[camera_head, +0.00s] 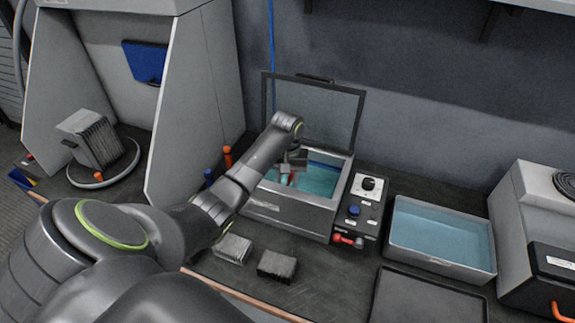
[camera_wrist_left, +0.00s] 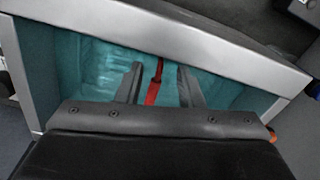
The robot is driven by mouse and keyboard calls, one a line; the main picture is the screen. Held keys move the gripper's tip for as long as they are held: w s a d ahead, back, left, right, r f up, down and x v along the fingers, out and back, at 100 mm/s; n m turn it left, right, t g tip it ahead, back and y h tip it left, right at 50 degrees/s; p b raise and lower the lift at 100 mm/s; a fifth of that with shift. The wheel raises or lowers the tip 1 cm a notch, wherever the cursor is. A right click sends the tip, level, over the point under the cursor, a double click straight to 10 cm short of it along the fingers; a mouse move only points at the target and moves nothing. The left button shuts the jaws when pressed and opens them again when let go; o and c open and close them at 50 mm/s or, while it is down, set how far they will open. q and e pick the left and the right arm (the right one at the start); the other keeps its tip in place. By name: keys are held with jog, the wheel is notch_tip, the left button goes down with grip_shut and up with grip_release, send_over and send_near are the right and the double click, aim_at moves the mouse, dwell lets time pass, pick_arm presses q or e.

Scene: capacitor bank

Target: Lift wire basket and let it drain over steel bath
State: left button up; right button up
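The steel bath (camera_head: 288,218) stands open in the middle of the bench, its lid raised behind it and teal liquid inside. My left gripper (camera_head: 288,173) reaches over the bath and points down into it. In the left wrist view my left gripper (camera_wrist_left: 160,88) has its two fingers apart, with a red handle-like piece (camera_wrist_left: 153,88) between them. The red piece shows a gap to the fingers. A faint pale pattern under the liquid may be the wire basket, but its outline cannot be made out. My right gripper is not in view.
A control box (camera_head: 363,202) with knobs stands right of the bath. Further right are a tray of blue liquid (camera_head: 440,265) and an empty dark tray (camera_head: 428,298). Two small blocks, one grey (camera_head: 233,249) and one dark (camera_head: 277,266), lie in front of the bath.

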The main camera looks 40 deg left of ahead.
pick_arm(q)
jog(key=shift+f, duration=1.85)
jog(key=c, duration=0.7)
